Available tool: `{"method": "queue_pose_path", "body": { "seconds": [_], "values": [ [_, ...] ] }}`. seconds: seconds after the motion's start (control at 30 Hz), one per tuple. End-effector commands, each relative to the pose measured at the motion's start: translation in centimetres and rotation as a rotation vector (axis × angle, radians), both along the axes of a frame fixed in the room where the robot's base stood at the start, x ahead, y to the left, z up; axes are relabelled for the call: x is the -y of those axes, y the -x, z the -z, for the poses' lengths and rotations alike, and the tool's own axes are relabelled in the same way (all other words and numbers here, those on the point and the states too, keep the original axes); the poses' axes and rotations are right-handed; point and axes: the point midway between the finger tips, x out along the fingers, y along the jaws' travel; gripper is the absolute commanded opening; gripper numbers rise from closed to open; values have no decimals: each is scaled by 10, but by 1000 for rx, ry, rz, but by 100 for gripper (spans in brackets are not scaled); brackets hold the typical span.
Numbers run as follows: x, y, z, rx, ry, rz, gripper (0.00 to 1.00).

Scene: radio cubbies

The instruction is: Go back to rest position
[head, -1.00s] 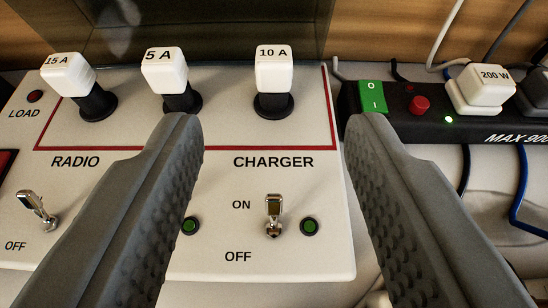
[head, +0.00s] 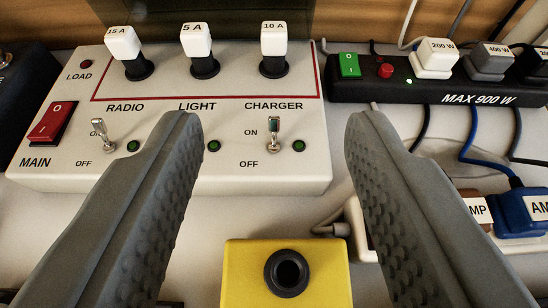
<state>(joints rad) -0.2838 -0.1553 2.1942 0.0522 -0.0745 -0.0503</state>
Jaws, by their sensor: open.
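My gripper (head: 272,125) is open and empty, with its two grey textured fingers spread wide in the head view. Between and beyond the fingers is a white control panel (head: 230,176). The panel carries a red MAIN rocker (head: 52,122), a RADIO toggle (head: 103,134) and a CHARGER toggle (head: 274,134). The left finger covers the spot under the LIGHT label, so any toggle there is hidden. White-capped plugs marked 15 A (head: 128,52), 5 A (head: 199,50) and 10 A (head: 273,48) stand along the panel's back.
A yellow box (head: 238,270) with a black round socket sits low between the fingers. A black MAX 900 W power strip (head: 350,92) with plugs lies at the back right. Blue and brown AMP plugs (head: 525,212) sit at the right. Cables cross the white surface there.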

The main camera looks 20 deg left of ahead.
Motion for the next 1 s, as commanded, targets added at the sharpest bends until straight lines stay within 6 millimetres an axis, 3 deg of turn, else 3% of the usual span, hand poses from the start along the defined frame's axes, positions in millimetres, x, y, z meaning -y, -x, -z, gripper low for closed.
{"method": "queue_pose_path", "body": {
  "seconds": [0.23, 0.37, 0.67, 1.0],
  "values": [
    [1, 1, -1, 2, 0, 1, 46],
    [12, 11, -15, 17, -5, 12, 46],
    [66, 73, -74, 93, -23, 74, 46],
    [121, 160, -128, 188, -40, 149, 46]
  ]
}}
